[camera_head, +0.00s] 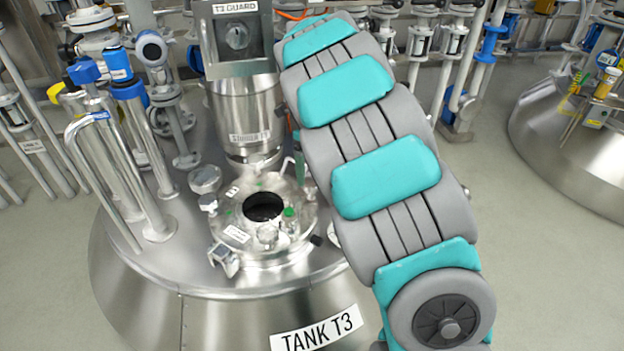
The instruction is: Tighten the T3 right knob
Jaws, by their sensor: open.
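Tank T3 (225,322) is a large steel tank with a "TANK T3" label (317,329) at its front. On its top is a round hatch (285,243) with a dark open port in the middle. Small fittings stand around the hatch, among them a round metal one (267,233) at the front and a small dark knob (316,240) at its right edge. I cannot tell which of these is the right knob. My teal and grey arm covers the area right of the hatch. My gripper does not show.
The T3 guard box (237,38) and stirrer column (246,115) rise behind the hatch. Bent steel pipes (150,190) and blue-capped valves stand at the left. Another tank (570,140) is at the right. Open floor (520,270) lies between the tanks.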

